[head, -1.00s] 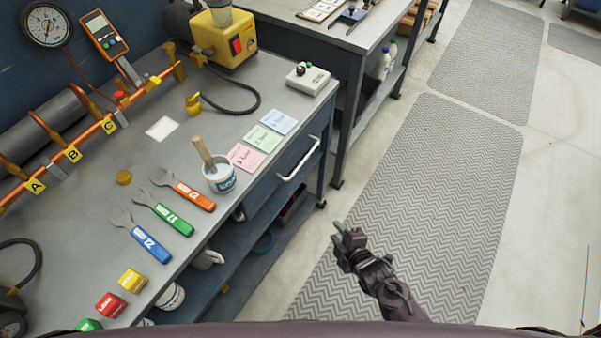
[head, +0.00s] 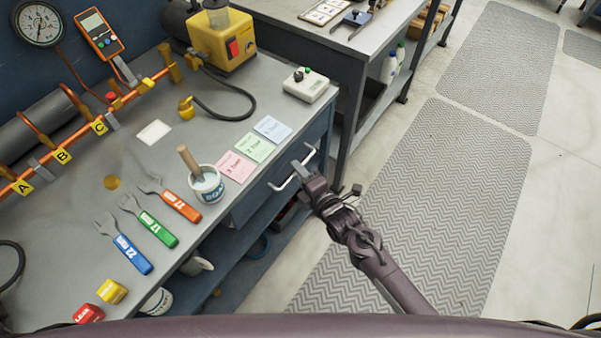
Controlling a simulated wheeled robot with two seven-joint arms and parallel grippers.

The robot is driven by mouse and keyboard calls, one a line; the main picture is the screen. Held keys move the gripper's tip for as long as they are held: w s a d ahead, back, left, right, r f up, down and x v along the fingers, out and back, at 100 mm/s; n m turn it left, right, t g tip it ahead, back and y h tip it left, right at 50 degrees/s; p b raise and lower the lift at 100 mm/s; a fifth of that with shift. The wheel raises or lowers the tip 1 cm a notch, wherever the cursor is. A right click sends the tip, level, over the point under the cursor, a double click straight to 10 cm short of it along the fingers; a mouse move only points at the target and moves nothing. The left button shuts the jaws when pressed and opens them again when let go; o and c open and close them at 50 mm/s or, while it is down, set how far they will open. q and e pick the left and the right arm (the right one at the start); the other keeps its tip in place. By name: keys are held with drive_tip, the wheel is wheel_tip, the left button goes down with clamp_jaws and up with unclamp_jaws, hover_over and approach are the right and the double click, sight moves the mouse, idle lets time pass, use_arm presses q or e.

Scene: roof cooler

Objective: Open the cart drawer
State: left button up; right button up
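The cart drawer (head: 250,203) is in the front of the grey workbench cart, under the top. Its front looks flush with the cart, so it appears shut. Its pale bar handle (head: 281,184) is partly covered by my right gripper. My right gripper (head: 301,169) is at the handle, with a grey fingertip overlapping the bar in the head view. I cannot tell whether the fingers are around the bar or only beside it, or how far apart they are. My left gripper is not in view.
The cart top (head: 150,190) holds wrenches, a tub (head: 208,188), coloured cards and a white switch box (head: 306,85). A lower shelf (head: 235,258) lies below the drawer. The matted floor (head: 420,220) to the right is clear.

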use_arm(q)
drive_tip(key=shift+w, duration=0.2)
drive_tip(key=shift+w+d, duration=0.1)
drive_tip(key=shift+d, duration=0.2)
use_arm(e)
clamp_jaws()
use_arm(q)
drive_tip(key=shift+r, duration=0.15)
use_arm(e)
drive_tip(key=shift+s+d, duration=0.1)
use_arm(q)
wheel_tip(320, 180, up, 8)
drive_tip(key=p, duration=0.7)
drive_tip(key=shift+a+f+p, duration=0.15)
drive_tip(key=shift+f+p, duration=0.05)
drive_tip(key=shift+p, duration=0.2)
use_arm(e)
drive_tip(key=s+d, duration=0.9)
drive_tip(key=d, duration=0.3)
drive_tip(key=s+d, duration=0.9)
drive_tip(key=d, duration=0.3)
drive_tip(key=shift+d, duration=0.3)
unclamp_jaws()
